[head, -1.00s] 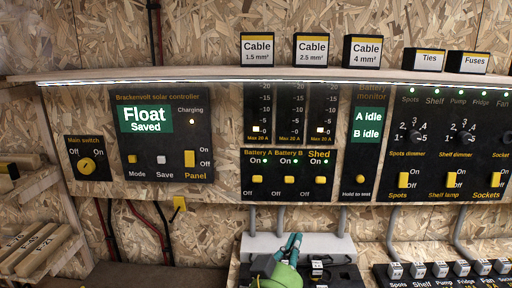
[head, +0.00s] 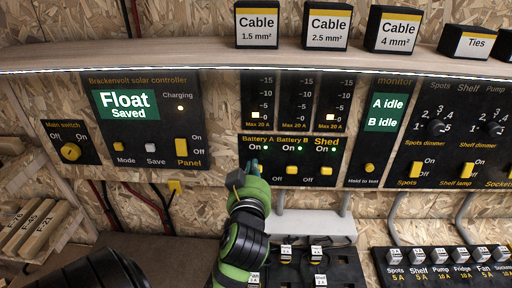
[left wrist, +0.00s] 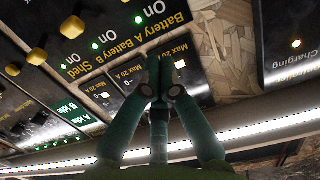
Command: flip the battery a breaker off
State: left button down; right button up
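The breaker panel (head: 243,196) carries Battery A, Battery B and Shed switches in a row, each with a lit green lamp. The Battery A lever is hidden behind my left gripper (head: 252,166) in the head view; its label and "On" mark show just above. The Battery B switch (head: 291,170) is yellow and uncovered. In the left wrist view the picture is inverted; my left gripper's fingers (left wrist: 162,85) are together, with nothing visible between them. A yellow knob, probably Battery A's (left wrist: 124,1), is cut off at the top edge. Contact cannot be told. My right gripper is out of view.
The Shed switch (head: 326,171) sits right of Battery B. The solar controller (head: 145,120) is to the left, and the monitor panel (head: 384,145) to the right. A lit shelf (head: 190,58) juts out above with cable boxes. A fuse block (head: 345,265) is below.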

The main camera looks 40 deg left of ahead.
aim_at(255, 138)
pick_arm(q)
jog(key=shift+r, duration=0.15)
jog(key=shift+s+d, duration=0.15)
jog(key=x, duration=0.7)
jog(key=p+x, duration=0.1)
jog(key=x, duration=0.2)
jog(key=shift+w+a+r, duration=0.2)
jog(key=shift+a+r, duration=0.05)
jog(key=shift+a, duration=0.05)
jog(key=f, duration=0.2)
jog(key=s+d+f, duration=0.1)
jog(key=shift+s+d+f, duration=0.3)
jog(key=shift+f, duration=0.2)
